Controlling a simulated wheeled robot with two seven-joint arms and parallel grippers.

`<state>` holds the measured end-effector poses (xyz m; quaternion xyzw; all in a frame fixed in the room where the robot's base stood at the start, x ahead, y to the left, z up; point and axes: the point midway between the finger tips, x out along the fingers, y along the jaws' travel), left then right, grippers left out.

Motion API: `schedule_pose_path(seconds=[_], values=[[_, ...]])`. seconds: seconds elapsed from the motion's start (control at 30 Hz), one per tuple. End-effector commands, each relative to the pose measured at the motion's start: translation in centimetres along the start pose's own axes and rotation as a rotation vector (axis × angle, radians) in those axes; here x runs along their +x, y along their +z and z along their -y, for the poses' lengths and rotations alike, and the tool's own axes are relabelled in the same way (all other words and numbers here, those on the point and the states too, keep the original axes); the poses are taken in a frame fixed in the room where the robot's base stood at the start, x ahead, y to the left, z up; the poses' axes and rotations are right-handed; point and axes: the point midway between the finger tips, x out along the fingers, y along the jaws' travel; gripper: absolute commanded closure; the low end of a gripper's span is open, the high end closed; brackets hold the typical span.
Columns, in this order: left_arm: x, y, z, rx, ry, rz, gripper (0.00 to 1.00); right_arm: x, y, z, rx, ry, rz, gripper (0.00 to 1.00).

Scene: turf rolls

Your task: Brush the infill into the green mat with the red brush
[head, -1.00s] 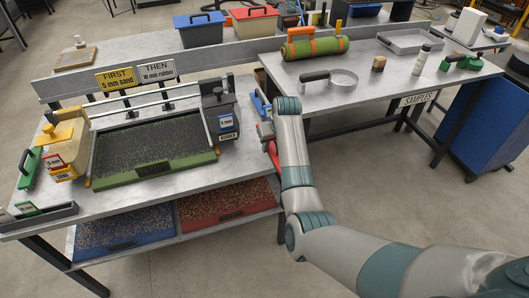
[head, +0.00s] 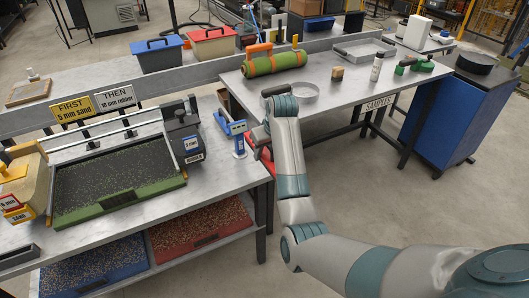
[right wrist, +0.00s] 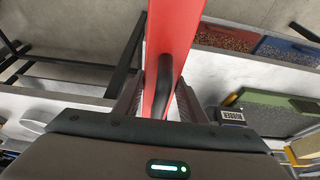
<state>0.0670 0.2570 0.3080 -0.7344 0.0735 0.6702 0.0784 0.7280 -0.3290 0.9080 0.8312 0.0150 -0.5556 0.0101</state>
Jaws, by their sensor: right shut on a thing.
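The green mat (head: 119,174) lies on the left bench, its surface speckled with dark infill and its front edge bright green. My right gripper (head: 257,141) is at the right end of that bench, right of the mat and apart from it. It is shut on the red brush (right wrist: 176,38), gripping the black handle (right wrist: 161,85) between its fingers in the right wrist view. In the head view only a small red part of the brush (head: 262,167) shows beside my wrist; the bristles are hidden. My left gripper is out of view.
A dark rubber hopper (head: 184,137) and a blue-handled tool (head: 234,131) stand between mat and gripper. A yellowish sand hopper (head: 28,185) stands left of the mat. A rail (head: 108,129) crosses behind it. The samples table (head: 320,88) is at the right.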

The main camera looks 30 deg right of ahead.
Motion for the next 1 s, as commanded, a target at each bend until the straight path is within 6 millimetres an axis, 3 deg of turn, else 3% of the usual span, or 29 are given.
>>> schedule_pose_path(seconds=[0.27, 0.47, 0.67, 1.0], values=[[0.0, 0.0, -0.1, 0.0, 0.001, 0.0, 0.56, 0.0, 0.2, 0.1, 0.0, 0.0, -0.001, 0.89], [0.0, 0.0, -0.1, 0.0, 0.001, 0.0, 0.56, 0.2, 2.8, 1.2, 0.005, 0.001, 0.001, 0.89], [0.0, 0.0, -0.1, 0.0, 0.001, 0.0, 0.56, -0.1, 8.4, 3.7, 0.01, 0.004, 0.001, 0.89], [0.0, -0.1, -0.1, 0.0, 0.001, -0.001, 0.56, -3.8, 21.3, 10.0, 0.018, 0.006, 0.001, 0.89]])
